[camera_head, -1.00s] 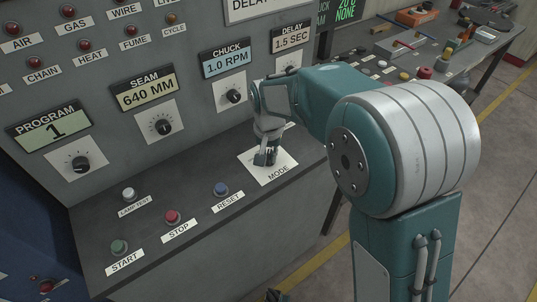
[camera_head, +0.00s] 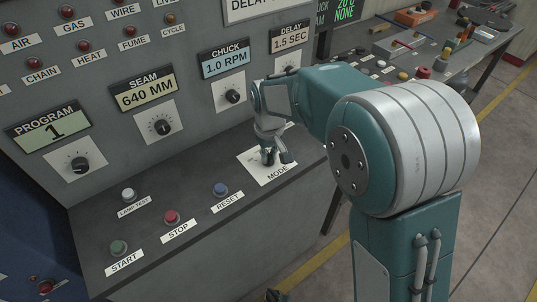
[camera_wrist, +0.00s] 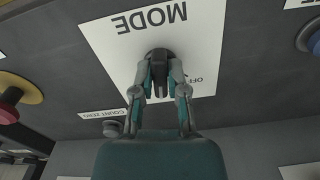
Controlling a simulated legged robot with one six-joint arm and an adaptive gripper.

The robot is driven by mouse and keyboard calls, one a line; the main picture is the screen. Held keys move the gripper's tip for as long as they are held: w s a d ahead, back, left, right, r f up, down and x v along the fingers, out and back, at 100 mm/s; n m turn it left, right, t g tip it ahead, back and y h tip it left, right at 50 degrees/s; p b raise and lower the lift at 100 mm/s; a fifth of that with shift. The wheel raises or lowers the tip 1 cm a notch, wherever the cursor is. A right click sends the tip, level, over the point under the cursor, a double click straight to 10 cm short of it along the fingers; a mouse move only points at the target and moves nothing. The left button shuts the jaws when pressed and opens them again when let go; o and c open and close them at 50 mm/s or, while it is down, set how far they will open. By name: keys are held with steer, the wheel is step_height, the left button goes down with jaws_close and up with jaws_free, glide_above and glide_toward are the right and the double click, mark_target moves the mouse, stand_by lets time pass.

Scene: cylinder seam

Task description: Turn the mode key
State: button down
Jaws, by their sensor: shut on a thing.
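The mode key is a dark knob (camera_wrist: 159,62) on a white plate labelled MODE (camera_wrist: 108,38). In the wrist view the plate appears upside down, with part of an OFF label showing beside the fingers. My gripper (camera_wrist: 160,84) is shut on the mode key, one finger on each side of it. In the head view my gripper (camera_head: 272,156) points down onto the MODE plate (camera_head: 252,163) on the console ledge, and the key itself is mostly hidden by the fingers.
The ledge also carries the RESET button (camera_head: 221,189), STOP button (camera_head: 172,216), START button (camera_head: 119,247) and LAMP TEST button (camera_head: 129,194). The CHUCK dial (camera_head: 234,96) is on the panel behind. In the wrist view a COUNT ZERO button (camera_wrist: 112,129) is close to my gripper.

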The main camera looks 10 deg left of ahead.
mark_target(269, 155)
steer(key=shift+f+n, duration=0.1)
steer(key=shift+n, duration=0.8)
steer(key=c, duration=0.7)
jaws_free()
steer(key=shift+o, duration=0.2)
step_height(269, 155, up, 12)
steer(key=shift+w, duration=0.1)
